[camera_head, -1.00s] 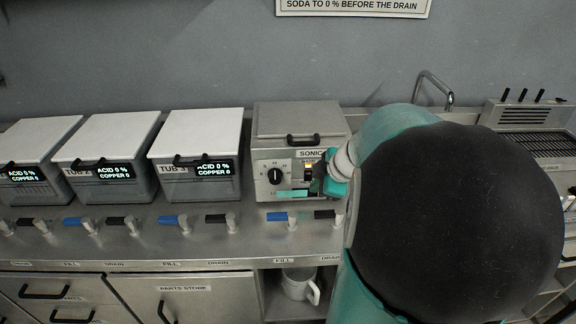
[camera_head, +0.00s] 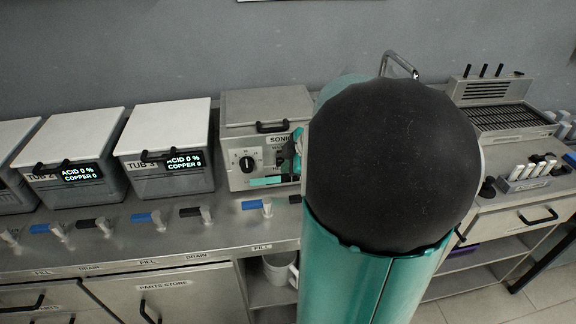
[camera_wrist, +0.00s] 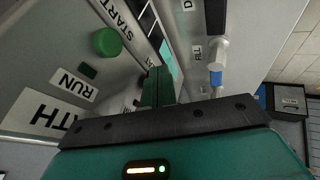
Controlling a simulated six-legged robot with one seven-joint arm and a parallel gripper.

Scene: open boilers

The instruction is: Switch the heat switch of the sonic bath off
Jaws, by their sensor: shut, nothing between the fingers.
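The sonic bath (camera_head: 235,180) is a grey metal box with a lid, a black dial (camera_head: 247,162) and a teal strip (camera_head: 266,181) on its front. My gripper (camera_wrist: 158,88) is shut and empty, its fingertips close to the bath's front panel; I cannot tell whether they touch it. In the head view my teal gripper (camera_head: 297,152) is at the right part of the panel, largely hidden by my arm. The heat switch (camera_head: 281,158) shows only as a small dark patch left of it; its position is unclear. The wrist view shows a green button (camera_wrist: 106,42) beside RUN and START labels.
Tub 3 (camera_head: 165,180) and tub 2 (camera_head: 70,190) stand left of the bath. Blue and black valve handles (camera_head: 252,204) line the counter front. A rack of white-capped vials (camera_head: 528,176) and a grille unit (camera_head: 515,118) are at the right.

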